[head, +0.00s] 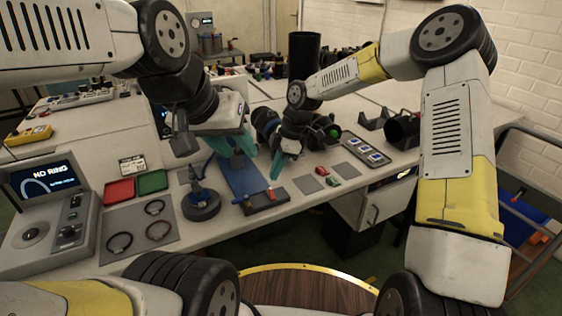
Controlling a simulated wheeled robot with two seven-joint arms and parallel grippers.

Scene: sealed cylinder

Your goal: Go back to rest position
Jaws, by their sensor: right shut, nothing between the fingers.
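My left gripper (236,152) reaches in from the upper left. Its two teal fingers look spread apart over the back of a blue mat (243,180), with nothing seen between them. My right gripper (276,168) points down just right of the mat, its teal fingers shut and empty, above a dark block with a red part (266,198). Both arms are raised and stretched out over the grey worktable (240,228). Part of the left gripper is hidden behind its own wrist.
A screen reading "NO RING" (45,182), red tray (118,191), green tray (152,182), mat with black rings (139,228) and round dark stand (201,205) occupy the table's left. Small red and green pieces (327,176) and a blue-button panel (360,151) lie right.

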